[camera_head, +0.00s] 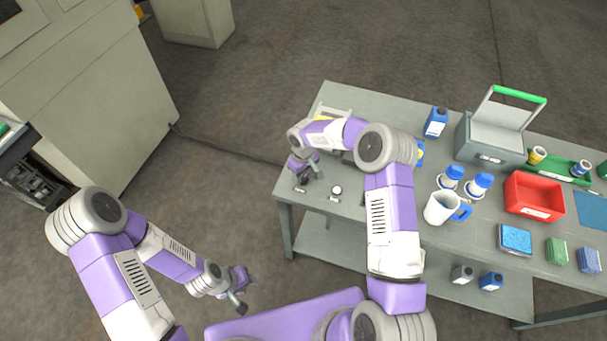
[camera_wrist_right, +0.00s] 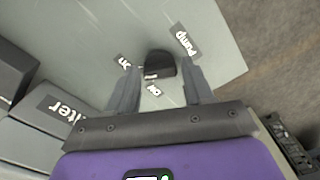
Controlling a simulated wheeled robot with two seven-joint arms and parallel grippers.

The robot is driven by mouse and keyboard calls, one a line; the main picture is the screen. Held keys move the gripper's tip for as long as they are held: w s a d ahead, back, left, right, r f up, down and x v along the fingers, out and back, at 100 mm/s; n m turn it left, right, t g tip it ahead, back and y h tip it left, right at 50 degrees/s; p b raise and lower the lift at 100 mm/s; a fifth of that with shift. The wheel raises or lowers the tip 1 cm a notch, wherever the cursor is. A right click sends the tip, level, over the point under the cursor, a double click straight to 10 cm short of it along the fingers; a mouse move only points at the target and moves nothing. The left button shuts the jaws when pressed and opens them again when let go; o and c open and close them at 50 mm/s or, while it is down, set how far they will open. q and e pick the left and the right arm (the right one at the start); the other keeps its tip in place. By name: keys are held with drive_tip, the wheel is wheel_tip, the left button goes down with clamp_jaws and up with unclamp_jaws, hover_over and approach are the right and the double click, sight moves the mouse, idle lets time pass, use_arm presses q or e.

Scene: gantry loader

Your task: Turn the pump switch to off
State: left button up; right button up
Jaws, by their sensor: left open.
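The pump switch is a dark knob (camera_wrist_right: 160,64) on a light grey surface in the right wrist view. A "Pump" label (camera_wrist_right: 186,41) sits at its upper right, and two small labels, too small to read surely, lie left of and below it. My right gripper (camera_wrist_right: 161,82) is open, one finger on each side just short of the knob; I cannot tell if they touch it. In the head view the right gripper (camera_head: 308,173) is over the left end of the table, and I cannot make out the knob there. My left gripper (camera_head: 240,301) is open and empty over the floor.
The grey table (camera_head: 385,102) holds a white mug (camera_head: 438,209), a red bin (camera_head: 535,195), a toolbox (camera_head: 490,140) and several bottles, right of my right arm. A label ending in "ilter" (camera_wrist_right: 62,108) is at the wrist view's left. Floor is free left of the table.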

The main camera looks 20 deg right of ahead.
drive_tip(key=c, duration=0.7)
drive_tip(key=shift+n, duration=0.3)
drive_tip(key=n, duration=0.5)
drive_tip(key=shift+b, duration=0.3)
drive_tip(key=n, duration=0.6)
drive_tip(key=shift+n, duration=0.3)
drive_tip(key=o, duration=1)
drive_tip(key=shift+o, duration=0.2)
